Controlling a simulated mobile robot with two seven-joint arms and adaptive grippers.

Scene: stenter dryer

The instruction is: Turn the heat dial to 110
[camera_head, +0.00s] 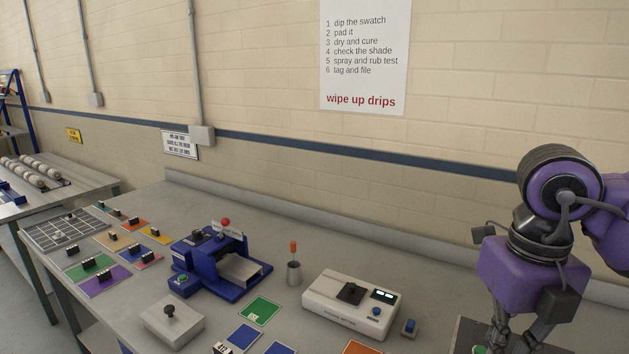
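No dial marked 110 can be read in this view, and I cannot tell which thing is the heat dial. A blue machine (221,262) on the bench has a red ball knob (225,223), a small dark part on top and a green button (183,277). My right gripper (517,345) points down at the lower right, over a dark panel (468,334) with a green button. Its fingertips are cut off by the bottom edge, so its opening is hidden. My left gripper is out of view.
A white instrument (350,304) with displays stands right of a cup (293,273) holding an orange-handled tool. A grey block (172,319) with a black knob sits at the front. Coloured swatches (130,238) lie at the left. A wall (270,80) closes off the back.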

